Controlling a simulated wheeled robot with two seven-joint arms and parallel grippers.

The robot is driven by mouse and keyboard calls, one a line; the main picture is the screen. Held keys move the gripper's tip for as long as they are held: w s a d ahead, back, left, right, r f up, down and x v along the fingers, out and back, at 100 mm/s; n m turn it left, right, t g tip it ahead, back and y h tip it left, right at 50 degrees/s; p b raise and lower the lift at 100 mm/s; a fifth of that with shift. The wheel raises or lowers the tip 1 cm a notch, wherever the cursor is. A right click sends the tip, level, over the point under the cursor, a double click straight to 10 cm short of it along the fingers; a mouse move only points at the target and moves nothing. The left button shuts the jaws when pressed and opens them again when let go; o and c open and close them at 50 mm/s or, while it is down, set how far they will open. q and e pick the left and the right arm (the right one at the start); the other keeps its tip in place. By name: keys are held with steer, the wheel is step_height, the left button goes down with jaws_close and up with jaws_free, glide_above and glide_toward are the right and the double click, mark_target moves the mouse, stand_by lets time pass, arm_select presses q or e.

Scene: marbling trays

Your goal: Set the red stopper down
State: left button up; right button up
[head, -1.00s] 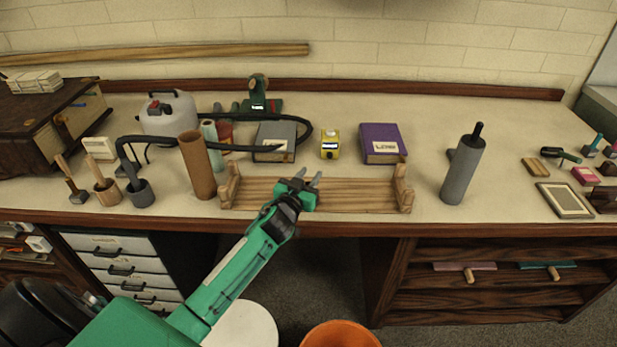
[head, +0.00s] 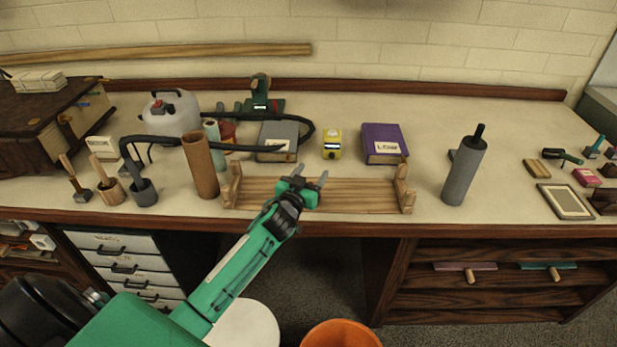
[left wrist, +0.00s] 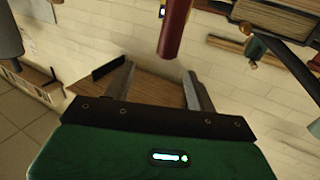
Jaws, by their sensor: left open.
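My left gripper (head: 308,184) is open above the low wooden rack (head: 340,198) near the bench's front edge. In the left wrist view its two fingers (left wrist: 158,88) are apart, and I see nothing held between them. A dark red rounded piece (left wrist: 176,30) hangs into the top of that view, beyond the fingertips; I cannot tell whether it is the stopper. In the head view a small red object (head: 228,131) is partly hidden behind the pale teal cylinder (head: 213,141). The white jug (head: 172,112) has a small red part on top. My right gripper is out of view.
A brown tube (head: 200,165) stands at the rack's left end. A grey bottle (head: 463,172) stands to its right. Behind are a grey book (head: 277,134), a yellow device (head: 331,146) and a purple book (head: 384,137). Bench space between the purple book and grey bottle is clear.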

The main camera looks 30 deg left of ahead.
arm_select(q)
steer(key=s+b, duration=0.1)
steer(key=s, duration=1.2)
steer(key=shift+s+d, duration=0.35)
steer(key=shift+s, duration=0.05)
